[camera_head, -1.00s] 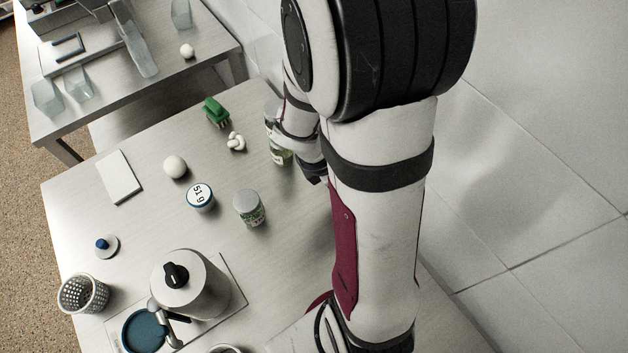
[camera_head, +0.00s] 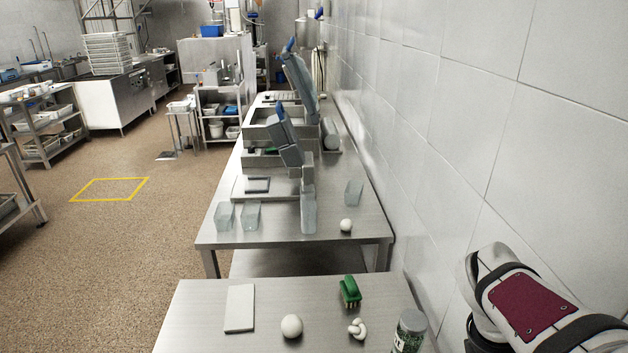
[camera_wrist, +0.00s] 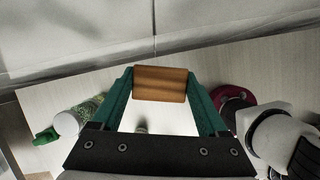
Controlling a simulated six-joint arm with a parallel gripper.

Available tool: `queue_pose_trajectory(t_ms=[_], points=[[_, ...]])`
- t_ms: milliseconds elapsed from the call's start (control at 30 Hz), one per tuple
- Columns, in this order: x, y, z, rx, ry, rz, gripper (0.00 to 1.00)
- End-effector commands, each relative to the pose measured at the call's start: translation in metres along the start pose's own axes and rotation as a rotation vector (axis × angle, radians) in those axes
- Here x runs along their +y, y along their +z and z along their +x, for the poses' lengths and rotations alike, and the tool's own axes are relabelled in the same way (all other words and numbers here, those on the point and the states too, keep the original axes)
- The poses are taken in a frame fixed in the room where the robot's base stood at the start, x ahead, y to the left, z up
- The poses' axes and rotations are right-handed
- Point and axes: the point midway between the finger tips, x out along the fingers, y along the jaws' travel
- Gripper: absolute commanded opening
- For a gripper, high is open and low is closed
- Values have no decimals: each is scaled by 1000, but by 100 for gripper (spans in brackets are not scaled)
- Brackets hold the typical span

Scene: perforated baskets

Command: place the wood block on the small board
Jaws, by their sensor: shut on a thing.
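The wood block (camera_wrist: 160,84) is a brown block with visible grain, held between the two green fingertips of my gripper (camera_wrist: 161,86) in the wrist view. My gripper is shut on it, and the tabletop shows beyond and below it. In the head view the gripper and block are out of frame; only part of my arm shows at the lower right. A flat, pale rectangular board (camera_head: 240,308), likely the small board, lies at the left of the near table, with nothing on it.
On the near table (camera_head: 200,318) are a white ball (camera_head: 291,326), a white knot-shaped object (camera_head: 357,328), a green brush (camera_head: 350,291) and a jar with a green label (camera_head: 408,332). A tiled wall (camera_head: 450,130) runs along the right. The tabletop between board and ball is clear.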

Motion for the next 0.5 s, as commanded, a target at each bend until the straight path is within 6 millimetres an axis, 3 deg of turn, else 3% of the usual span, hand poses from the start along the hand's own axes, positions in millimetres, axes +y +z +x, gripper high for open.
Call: queue_pose_trajectory(t_ms=[267, 500], points=[[46, -28, -15, -2, -161, 386, 21], [96, -70, -34, -2, -370, 890, 21]])
